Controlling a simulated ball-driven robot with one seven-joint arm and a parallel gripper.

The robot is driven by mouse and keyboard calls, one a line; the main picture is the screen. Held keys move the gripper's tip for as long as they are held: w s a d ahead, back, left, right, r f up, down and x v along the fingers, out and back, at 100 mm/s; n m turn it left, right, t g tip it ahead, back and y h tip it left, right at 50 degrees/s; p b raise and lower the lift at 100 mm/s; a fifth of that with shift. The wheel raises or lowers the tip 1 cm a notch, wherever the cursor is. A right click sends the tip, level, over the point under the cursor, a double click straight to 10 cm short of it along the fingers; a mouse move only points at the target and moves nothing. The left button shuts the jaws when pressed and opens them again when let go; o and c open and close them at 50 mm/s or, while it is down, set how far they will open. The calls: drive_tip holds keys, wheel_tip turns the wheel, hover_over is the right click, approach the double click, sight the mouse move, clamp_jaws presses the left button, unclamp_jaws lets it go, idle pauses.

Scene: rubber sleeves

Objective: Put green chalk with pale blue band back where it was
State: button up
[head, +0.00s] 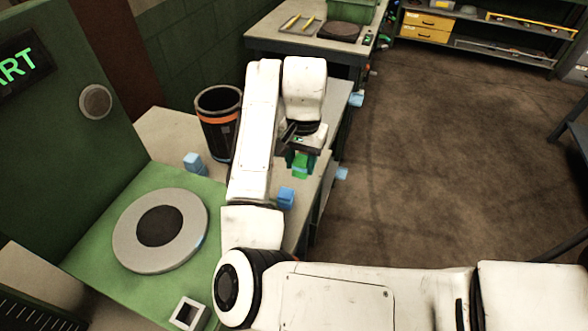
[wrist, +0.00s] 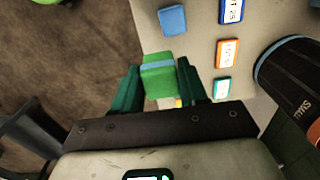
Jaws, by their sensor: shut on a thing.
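In the head view, my gripper (head: 301,156) points down over the right part of the pale bench, with the green chalk (head: 301,167) partly hidden between the fingers. In the wrist view, the bench top (wrist: 198,45) beyond the chalk carries a blue label (wrist: 232,10), an orange label (wrist: 228,53) and a teal label (wrist: 222,88).
A dark bin with an orange band (head: 220,122) stands left of my arm. Blue blocks (head: 193,162) (head: 286,198) sit on the bench. A round pale disc (head: 185,245) lies on the green surface in front. Brown floor (head: 430,170) is open to the right.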

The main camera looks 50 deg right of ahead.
drive_tip(key=w+d+f, duration=0.1)
drive_tip(key=f, duration=0.1)
drive_tip(key=w+d+f, duration=0.1)
drive_tip(key=w+f, duration=0.1)
drive_tip(key=w+d+f+b, duration=0.1)
drive_tip(key=f, duration=0.1)
drive_tip(key=shift+w+d, duration=0.15)
drive_tip(key=shift+d, duration=0.05)
drive_tip(key=shift+w+d+f+p, duration=0.15)
drive_tip(key=shift+f+p, duration=0.3)
drive_tip(key=shift+f, duration=1.25)
drive_tip(key=o, duration=0.9)
drive_tip(key=shift+o, duration=0.2)
drive_tip(key=shift+r, duration=0.1)
